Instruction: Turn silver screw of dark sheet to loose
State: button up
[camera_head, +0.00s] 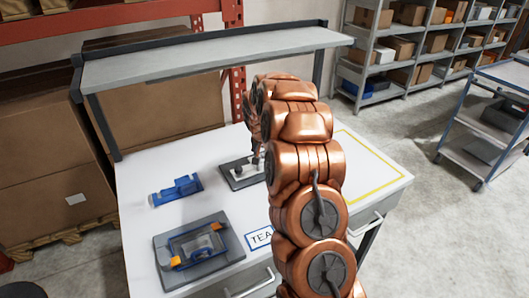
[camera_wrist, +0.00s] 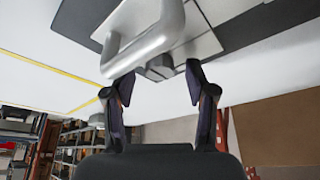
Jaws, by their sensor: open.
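The dark sheet (camera_head: 237,184) lies flat on the white table and carries a lighter plate with metal fittings. In the wrist view the dark sheet (camera_wrist: 250,22) is at the top, with a silver bent bar (camera_wrist: 150,38) on its light plate. A short grey knob, likely the silver screw (camera_wrist: 160,68), stands out from the plate beside the bar. My gripper (camera_wrist: 160,76) is open, with one dark finger on each side of the knob; I cannot tell whether either touches it. In the head view my arm hides part of the sheet and most of the gripper.
A blue fixture (camera_head: 176,190) and a grey tray (camera_head: 160,262) with a blue and orange frame stand left on the table (camera_head: 128,205). A raised shelf (camera_head: 215,58) spans the table's back. A yellow-outlined area (camera_head: 375,170) at right looks clear.

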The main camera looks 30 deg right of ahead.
grip_shut()
dwell(0.4)
